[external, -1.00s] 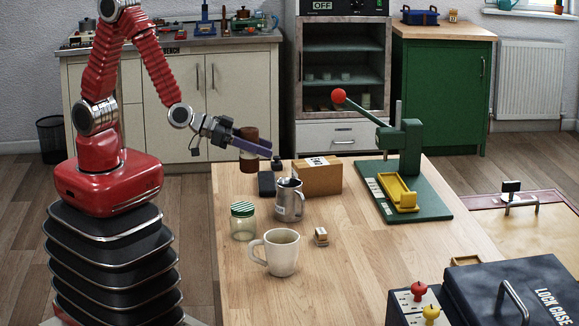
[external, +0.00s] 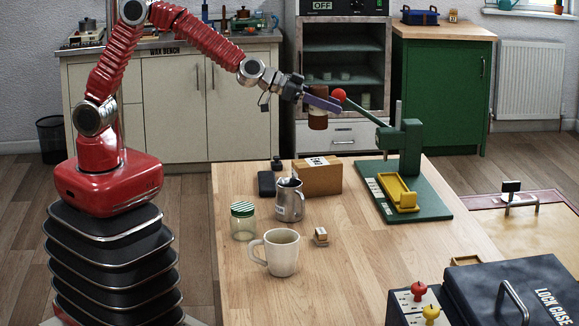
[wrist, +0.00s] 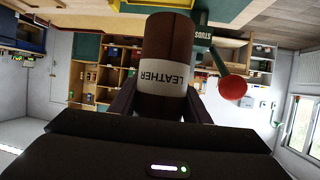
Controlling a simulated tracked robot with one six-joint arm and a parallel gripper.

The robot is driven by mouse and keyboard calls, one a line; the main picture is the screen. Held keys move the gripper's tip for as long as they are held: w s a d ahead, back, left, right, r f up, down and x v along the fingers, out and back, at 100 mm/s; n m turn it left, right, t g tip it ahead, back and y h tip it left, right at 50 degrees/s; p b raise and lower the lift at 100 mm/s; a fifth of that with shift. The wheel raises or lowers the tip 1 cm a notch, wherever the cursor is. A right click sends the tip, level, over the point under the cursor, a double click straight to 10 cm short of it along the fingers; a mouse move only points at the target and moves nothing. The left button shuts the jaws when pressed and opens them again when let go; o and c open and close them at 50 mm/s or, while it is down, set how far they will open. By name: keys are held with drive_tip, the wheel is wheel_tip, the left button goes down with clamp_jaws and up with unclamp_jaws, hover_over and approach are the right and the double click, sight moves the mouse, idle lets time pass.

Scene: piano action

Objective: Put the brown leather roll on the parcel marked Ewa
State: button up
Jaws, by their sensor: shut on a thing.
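The brown leather roll (external: 318,119) is upright between the fingers of my gripper (external: 322,103), which is shut on it. In the wrist view the roll (wrist: 168,45) shows a white label reading LEATHER. It hangs in the air, and in the external view it appears above the brown cardboard parcel (external: 318,180) with a clear gap between them. The parcel sits at the table's far edge; its white label is too small to read surely. Nothing lies on its top. The parcel is not clearly seen in the wrist view.
A green press (external: 408,150) with a red lever ball (external: 339,94) stands right of the parcel; the ball appears close to my fingertips. A metal jug (external: 289,200), dark bottle (external: 277,165), glass jar (external: 243,220) and white mug (external: 281,252) stand nearby.

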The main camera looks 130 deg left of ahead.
drive_tip(key=shift+d+f, duration=0.2)
drive_tip(key=shift+f, duration=0.05)
idle(0.3)
hover_over(329, 161)
wheel_tip(329, 161, down, 6)
drive_tip(key=shift+d+f, duration=0.15)
drive_tip(key=shift+d, duration=0.05)
idle(0.3)
drive_tip(key=shift+f, duration=1.85)
drive_tip(key=shift+f, duration=0.1)
drive_tip(key=o, duration=1.1)
